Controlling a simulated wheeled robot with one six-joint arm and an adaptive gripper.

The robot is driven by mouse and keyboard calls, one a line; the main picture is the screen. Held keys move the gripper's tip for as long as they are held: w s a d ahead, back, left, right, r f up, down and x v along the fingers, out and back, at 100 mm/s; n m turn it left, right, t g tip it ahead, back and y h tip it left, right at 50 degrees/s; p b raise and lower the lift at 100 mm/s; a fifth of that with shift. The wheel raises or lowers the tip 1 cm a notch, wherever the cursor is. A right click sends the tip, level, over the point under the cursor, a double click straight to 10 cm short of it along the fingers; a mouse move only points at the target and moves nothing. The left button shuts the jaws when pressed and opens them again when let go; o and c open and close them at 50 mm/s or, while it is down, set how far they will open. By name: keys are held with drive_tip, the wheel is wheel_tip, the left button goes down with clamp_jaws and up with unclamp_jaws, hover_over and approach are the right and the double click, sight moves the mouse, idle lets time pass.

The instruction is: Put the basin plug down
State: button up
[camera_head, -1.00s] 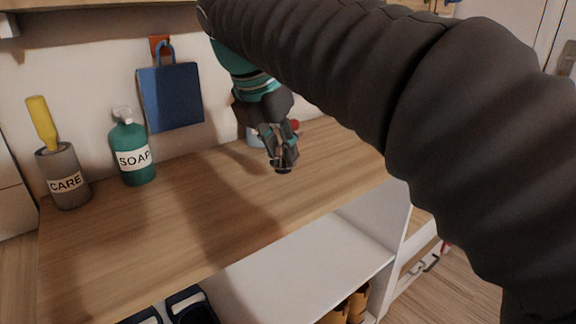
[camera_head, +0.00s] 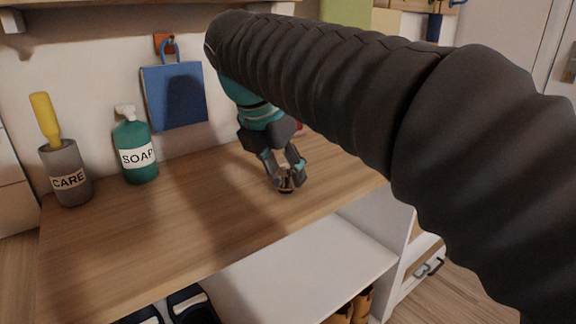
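My gripper (camera_head: 287,178) points down over the wooden top (camera_head: 150,245) of the bench, right of its middle. Its fingers are closed around a small dark basin plug (camera_head: 287,190), of which only the low dark part shows between and below the fingertips. The plug is at or just above the wood; I cannot tell whether it touches.
A green soap bottle (camera_head: 136,150) and a grey CARE cup (camera_head: 66,175) with a yellow-handled tool stand at the left back. A blue bag (camera_head: 174,97) hangs on the wall. Shoes (camera_head: 190,306) sit below. The wooden top in front and left is clear.

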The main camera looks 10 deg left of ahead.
drive_tip(key=p+v, duration=0.3)
drive_tip(key=v, duration=0.9)
drive_tip(key=s+d+f+m+y, duration=0.1)
drive_tip(key=d+f+m, duration=0.4)
drive_tip(key=d+m, duration=0.3)
drive_tip(key=d+f+m, duration=0.4)
drive_tip(key=d+m, duration=0.2)
drive_tip(key=d, duration=0.4)
drive_tip(key=s+d+f+m, duration=0.5)
drive_tip(key=f+m, duration=0.3)
drive_tip(key=s+d+f+m+t, duration=0.1)
drive_tip(key=s+d+f+m, duration=0.3)
drive_tip(key=d+f+m, duration=0.2)
wheel_tip(320, 180, down, 3)
drive_tip(key=m, duration=0.3)
drive_tip(key=shift+s+d+t+y, duration=0.15)
drive_tip(key=shift+s+t+y, duration=0.15)
drive_tip(key=shift+s+y, duration=0.1)
drive_tip(key=shift+r, duration=0.15)
